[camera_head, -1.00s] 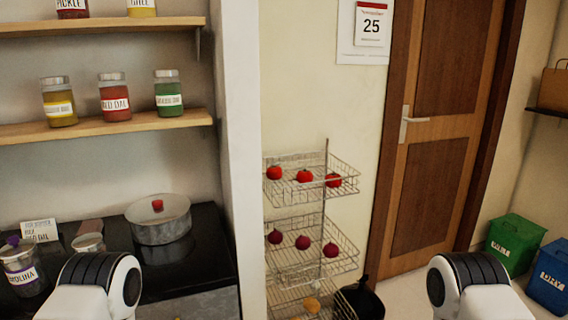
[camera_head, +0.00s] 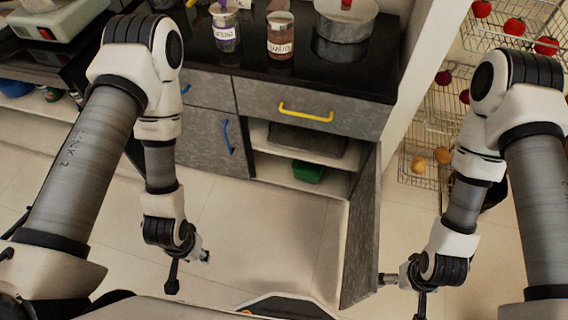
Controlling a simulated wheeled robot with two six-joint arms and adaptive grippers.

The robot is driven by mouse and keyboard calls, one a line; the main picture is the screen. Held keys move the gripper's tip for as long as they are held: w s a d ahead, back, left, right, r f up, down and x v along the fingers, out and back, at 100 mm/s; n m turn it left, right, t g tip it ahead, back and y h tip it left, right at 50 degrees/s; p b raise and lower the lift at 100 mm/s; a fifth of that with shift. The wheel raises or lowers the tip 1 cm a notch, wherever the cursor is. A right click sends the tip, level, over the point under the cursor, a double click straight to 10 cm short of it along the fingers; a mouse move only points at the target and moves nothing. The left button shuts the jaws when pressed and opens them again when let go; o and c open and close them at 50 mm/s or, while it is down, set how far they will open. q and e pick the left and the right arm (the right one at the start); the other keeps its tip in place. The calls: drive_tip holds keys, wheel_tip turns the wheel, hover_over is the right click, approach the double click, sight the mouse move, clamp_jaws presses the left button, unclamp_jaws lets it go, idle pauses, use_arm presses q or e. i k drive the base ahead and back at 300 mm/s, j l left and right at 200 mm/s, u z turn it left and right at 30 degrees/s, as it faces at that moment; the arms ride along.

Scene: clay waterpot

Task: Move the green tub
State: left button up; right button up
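A small green tub (camera_head: 307,172) sits on the lower shelf inside the open cabinet under the black counter. My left gripper (camera_head: 188,270) hangs low over the floor, to the left of and nearer than the tub. My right gripper (camera_head: 404,287) is low at the right, beside the near edge of the open cabinet door (camera_head: 362,235). I cannot tell whether it touches the door. The fingers of both grippers are small and dark, and their opening is unclear. No object shows in either.
A drawer with a yellow handle (camera_head: 305,112) is above the opening. Jars (camera_head: 280,35) and a pot (camera_head: 345,22) stand on the counter. A wire rack (camera_head: 425,150) with vegetables is at the right. Floor before the cabinet is clear.

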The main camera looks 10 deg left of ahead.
sight(309, 166)
drive_tip(key=i+j, duration=0.15)
drive_tip(key=j, duration=0.2)
drive_tip(key=i+j+z, duration=0.15)
drive_tip(key=j, duration=0.2)
drive_tip(key=i+j, duration=0.15)
drive_tip(key=j, duration=0.25)
drive_tip(key=i+j+z, duration=0.15)
drive_tip(key=j, duration=0.2)
